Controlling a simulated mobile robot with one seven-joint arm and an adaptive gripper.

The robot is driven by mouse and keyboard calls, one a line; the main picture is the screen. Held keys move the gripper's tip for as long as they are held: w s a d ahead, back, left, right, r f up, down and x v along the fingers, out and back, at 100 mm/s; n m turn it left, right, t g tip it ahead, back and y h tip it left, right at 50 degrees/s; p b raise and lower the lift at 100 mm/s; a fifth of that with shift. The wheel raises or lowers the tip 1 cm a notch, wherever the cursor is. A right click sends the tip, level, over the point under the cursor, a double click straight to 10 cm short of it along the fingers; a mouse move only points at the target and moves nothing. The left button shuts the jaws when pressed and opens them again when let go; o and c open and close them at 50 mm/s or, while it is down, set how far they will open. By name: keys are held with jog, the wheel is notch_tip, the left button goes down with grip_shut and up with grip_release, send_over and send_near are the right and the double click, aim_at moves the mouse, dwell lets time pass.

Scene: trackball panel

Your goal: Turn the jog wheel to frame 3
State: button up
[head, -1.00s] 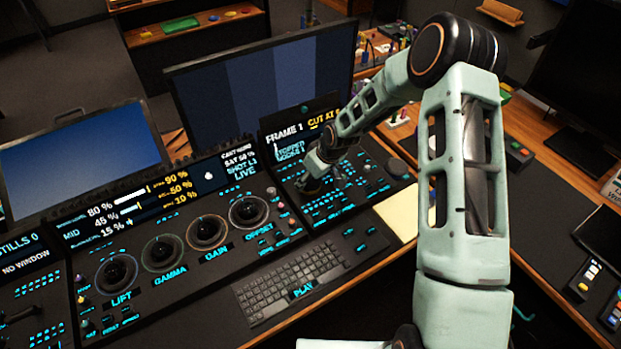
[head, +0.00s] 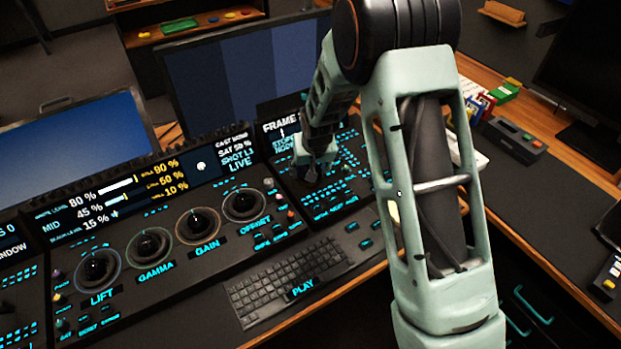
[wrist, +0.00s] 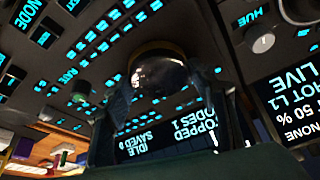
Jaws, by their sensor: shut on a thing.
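My gripper (head: 314,168) is low over the right-hand control panel (head: 338,200), in front of its small display. In the wrist view its two fingers (wrist: 165,95) stand on either side of a dark, glossy round knob (wrist: 160,70), which looks like the jog wheel, and are shut on it. In the head view the wheel is hidden under my gripper and wrist. The panel display (head: 280,126) reads "FRAME", with the number hidden behind my arm. Upside down in the wrist view, the display (wrist: 165,135) shows "STOPPED", "NODES 1", "IDLE" and "SAVED 0".
Lit buttons (wrist: 88,35) crowd around the wheel. Several trackballs with coloured rings, including the offset one (head: 244,204), lie to the left. A keyboard (head: 285,280) is in front, and a large monitor (head: 245,80) stands behind.

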jog(key=m, duration=0.1)
jog(key=m+h+b, duration=0.1)
jog(key=shift+a+m, duration=0.2)
jog(key=shift+m, duration=0.1)
jog(key=shift+m+h, duration=0.6)
jog(key=shift+m, duration=0.9)
jog(key=o, duration=1.2)
jog(key=shift+d, duration=0.1)
jog(key=shift+c, duration=0.2)
jog(key=v, duration=1.2)
